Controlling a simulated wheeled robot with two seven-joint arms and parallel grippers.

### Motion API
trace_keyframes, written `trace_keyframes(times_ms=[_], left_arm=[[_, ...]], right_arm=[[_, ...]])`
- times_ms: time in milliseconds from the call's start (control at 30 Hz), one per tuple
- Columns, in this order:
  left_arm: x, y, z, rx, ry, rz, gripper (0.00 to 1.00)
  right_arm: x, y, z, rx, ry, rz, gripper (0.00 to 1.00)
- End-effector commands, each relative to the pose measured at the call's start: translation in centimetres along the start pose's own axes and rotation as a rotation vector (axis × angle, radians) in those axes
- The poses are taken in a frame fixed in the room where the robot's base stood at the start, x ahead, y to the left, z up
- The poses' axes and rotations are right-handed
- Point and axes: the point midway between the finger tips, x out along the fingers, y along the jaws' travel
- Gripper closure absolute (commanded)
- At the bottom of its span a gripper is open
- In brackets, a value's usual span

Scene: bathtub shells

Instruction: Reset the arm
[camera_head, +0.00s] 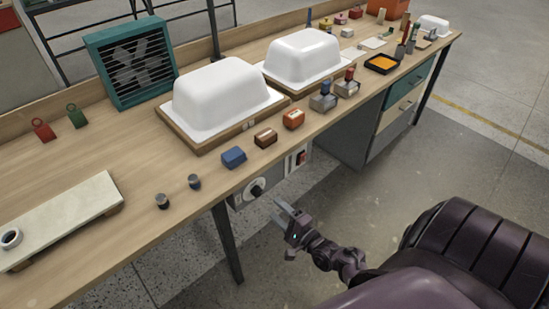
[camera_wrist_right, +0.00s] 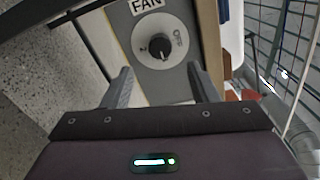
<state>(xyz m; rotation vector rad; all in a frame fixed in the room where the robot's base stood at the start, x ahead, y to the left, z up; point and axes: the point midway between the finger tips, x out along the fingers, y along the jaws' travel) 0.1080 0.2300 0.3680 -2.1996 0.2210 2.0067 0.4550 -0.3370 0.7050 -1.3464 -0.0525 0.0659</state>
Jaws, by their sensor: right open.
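My right gripper (camera_head: 283,213) is open and empty in front of the bench's front edge, low, near the control panel. In the right wrist view its two fingers (camera_wrist_right: 160,85) stand apart, with the round fan knob (camera_wrist_right: 160,47) on a grey panel seen between and beyond them. The same knob (camera_head: 255,190) shows in the head view on the panel under the bench edge. I see a gap between the fingertips and the knob in the head view. My left gripper does not show.
The wooden bench (camera_head: 130,150) holds two white tub shells (camera_head: 222,92) (camera_head: 305,54), a teal fan (camera_head: 131,62), a row of small coloured blocks (camera_head: 233,157) and a pale board (camera_head: 65,218). A red switch (camera_head: 301,157) sits right of the knob. Floor before the bench is clear.

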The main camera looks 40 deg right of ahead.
Motion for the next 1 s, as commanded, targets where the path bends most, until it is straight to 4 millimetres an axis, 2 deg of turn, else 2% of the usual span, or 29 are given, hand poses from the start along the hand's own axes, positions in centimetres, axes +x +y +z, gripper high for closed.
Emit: trace_keyframes(times_ms=[433,500,567,667,767,800,867,900,967,1000], left_arm=[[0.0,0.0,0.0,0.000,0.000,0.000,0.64],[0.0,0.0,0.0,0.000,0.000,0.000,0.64],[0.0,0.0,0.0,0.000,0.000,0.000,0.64],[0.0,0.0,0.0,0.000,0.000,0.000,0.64],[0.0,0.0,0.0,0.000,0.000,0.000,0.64],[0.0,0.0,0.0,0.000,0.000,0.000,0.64],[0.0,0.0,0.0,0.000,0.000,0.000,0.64],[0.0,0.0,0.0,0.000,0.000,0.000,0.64],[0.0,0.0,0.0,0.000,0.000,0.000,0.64],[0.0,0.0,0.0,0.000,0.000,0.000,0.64]], right_arm=[[0.0,0.0,0.0,0.000,0.000,0.001,0.46],[0.0,0.6,0.2,-0.013,0.000,0.016,0.46],[-0.1,2.0,0.6,-0.047,-0.001,0.054,0.46],[-0.8,6.6,1.9,-0.170,-0.016,0.180,0.46],[-2.9,13.2,3.7,-0.366,-0.070,0.371,0.46],[-4.2,15.9,4.4,-0.455,-0.105,0.454,0.46],[-6.6,19.8,5.4,-0.590,-0.173,0.574,0.46],[-8.4,22.2,6.0,-0.681,-0.228,0.653,0.46],[-11.6,25.5,6.7,-0.817,-0.324,0.765,0.46],[-13.9,27.6,7.1,-0.908,-0.398,0.837,0.46]])
